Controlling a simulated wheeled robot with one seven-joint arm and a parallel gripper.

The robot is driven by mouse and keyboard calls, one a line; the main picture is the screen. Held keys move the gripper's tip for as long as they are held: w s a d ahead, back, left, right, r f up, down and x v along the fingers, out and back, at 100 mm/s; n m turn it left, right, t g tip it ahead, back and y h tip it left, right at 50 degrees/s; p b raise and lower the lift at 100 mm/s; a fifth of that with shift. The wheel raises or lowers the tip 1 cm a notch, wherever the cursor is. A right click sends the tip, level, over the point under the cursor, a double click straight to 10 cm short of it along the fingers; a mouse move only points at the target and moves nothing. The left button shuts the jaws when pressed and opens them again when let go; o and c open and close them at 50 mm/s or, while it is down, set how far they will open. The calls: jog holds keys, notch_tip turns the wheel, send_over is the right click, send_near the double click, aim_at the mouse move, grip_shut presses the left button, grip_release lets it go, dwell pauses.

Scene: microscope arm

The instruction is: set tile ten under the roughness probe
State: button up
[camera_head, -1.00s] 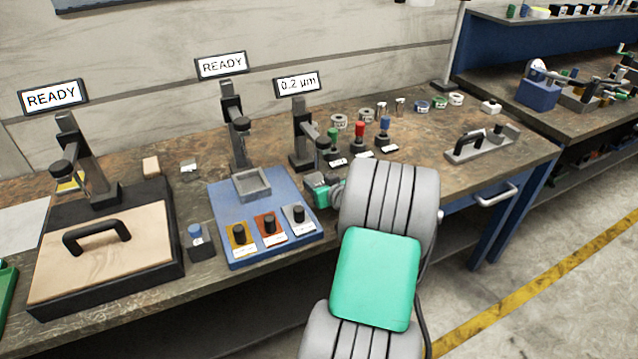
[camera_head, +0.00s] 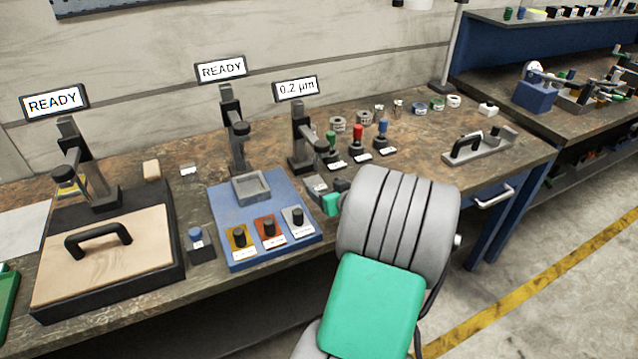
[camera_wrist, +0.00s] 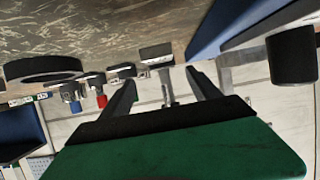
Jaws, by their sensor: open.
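The roughness probe (camera_head: 303,140) stands at the back of the bench under a screen reading "0.2 µm". A grey block (camera_head: 316,184) sits low near its foot, just beyond my gripper (camera_head: 334,197); I cannot read any number on it. In the wrist view, which looks upside down, the two fingers of my gripper (camera_wrist: 163,80) are spread with a gap between them. A small grey block with a pale label (camera_wrist: 157,56) shows beyond the gap, apart from the fingers. My wrist partly hides the bench near the probe.
A blue base (camera_head: 222,225) holds yellow, orange and grey knobbed blocks left of my gripper. Green, red (camera_head: 358,135) and blue-handled pieces stand right of the probe. A handled grey fixture (camera_head: 480,147) lies farther right. A wooden-topped box (camera_head: 100,262) is at left.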

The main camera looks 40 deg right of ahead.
jog(key=v, duration=0.5)
jog(key=shift+s+a+r, duration=0.1)
jog(key=shift+s+a, duration=0.05)
jog(key=shift+s, duration=0.2)
